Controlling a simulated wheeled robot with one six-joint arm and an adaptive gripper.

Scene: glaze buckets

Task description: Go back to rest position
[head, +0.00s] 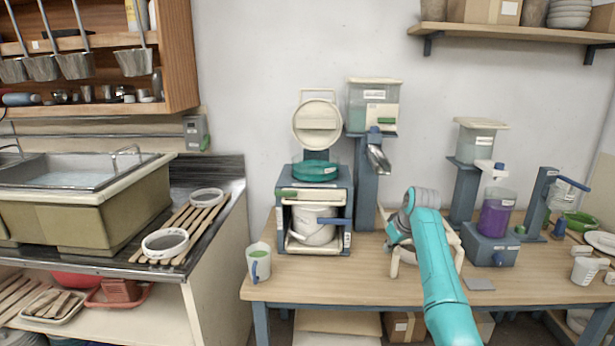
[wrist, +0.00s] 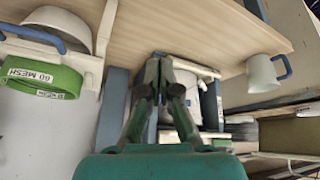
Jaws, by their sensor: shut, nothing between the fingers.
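My teal arm (head: 445,275) reaches over the wooden table in the head view. In the wrist view my gripper (wrist: 161,58) has its two dark fingertips together with nothing held between them. The gripper hangs above the table, to the right of the blue-framed cabinet (head: 280,220) that holds a white bucket (head: 312,226). In the head view the arm covers part of a pale stand and bowl behind it.
A white mug (head: 258,262) with a blue handle stands at the table's front left; it also shows in the wrist view (wrist: 263,75). A green 60 MESH sieve (wrist: 42,76) is at the wrist view's left. A purple-filled container (head: 496,214) stands right of my arm.

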